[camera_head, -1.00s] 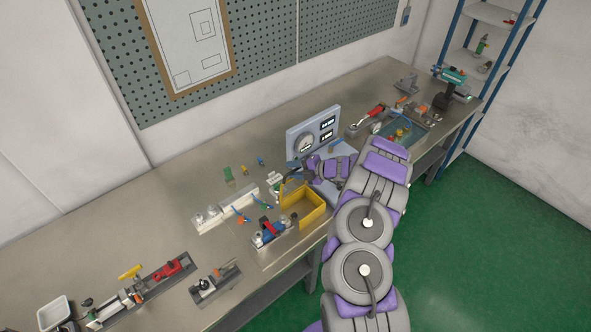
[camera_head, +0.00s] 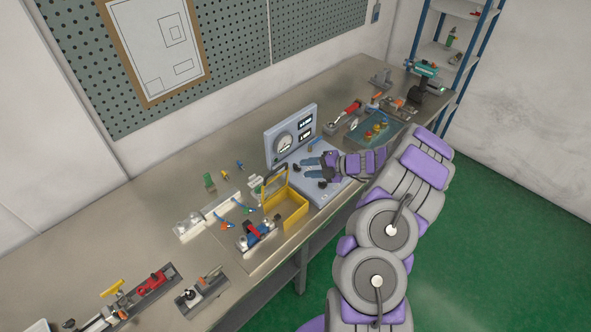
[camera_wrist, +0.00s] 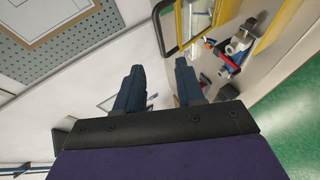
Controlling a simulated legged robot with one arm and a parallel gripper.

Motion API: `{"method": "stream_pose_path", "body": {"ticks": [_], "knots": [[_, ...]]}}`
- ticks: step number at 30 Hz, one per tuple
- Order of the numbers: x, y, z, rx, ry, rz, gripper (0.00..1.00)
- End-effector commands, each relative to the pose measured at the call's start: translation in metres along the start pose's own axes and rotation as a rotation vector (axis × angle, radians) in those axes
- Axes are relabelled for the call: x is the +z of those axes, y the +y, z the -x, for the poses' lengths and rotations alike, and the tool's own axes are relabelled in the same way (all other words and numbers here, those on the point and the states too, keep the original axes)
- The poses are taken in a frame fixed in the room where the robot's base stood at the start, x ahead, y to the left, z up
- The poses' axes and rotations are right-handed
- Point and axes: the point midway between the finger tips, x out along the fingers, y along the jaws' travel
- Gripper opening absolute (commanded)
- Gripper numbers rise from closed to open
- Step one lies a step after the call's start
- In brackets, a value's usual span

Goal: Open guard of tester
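The tester is a grey-blue unit with an upright panel (camera_head: 291,136) carrying a round gauge and dark displays, and a flat base (camera_head: 322,194). A yellow box (camera_head: 287,212) stands at its left side, open at the top. A yellow-framed clear guard (camera_head: 275,181) stands raised at the box's back edge. In the wrist view the guard frame (camera_wrist: 181,42) shows above my fingers, with part of the yellow box (camera_wrist: 272,27) to its right. My gripper (camera_head: 305,169) is over the tester base, right of the guard and apart from it. Its fingers (camera_wrist: 158,82) are spread and empty.
Left of the box are a blue and red clamp fixture (camera_head: 257,233), a white fixture (camera_head: 199,224) and small coloured parts. A blue tray (camera_head: 371,132) with round parts lies to the right of the tester.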

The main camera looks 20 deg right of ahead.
Motion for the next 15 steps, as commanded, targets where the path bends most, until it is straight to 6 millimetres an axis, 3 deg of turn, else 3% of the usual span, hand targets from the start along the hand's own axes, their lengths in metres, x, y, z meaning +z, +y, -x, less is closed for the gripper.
{"method": "stream_pose_path", "body": {"ticks": [6, 15], "knots": [[0.0, -0.001, 0.026, 0.0, 0.001, -0.001, 0.38], [-0.001, -0.001, 0.032, -0.002, 0.002, -0.001, 0.38]]}}
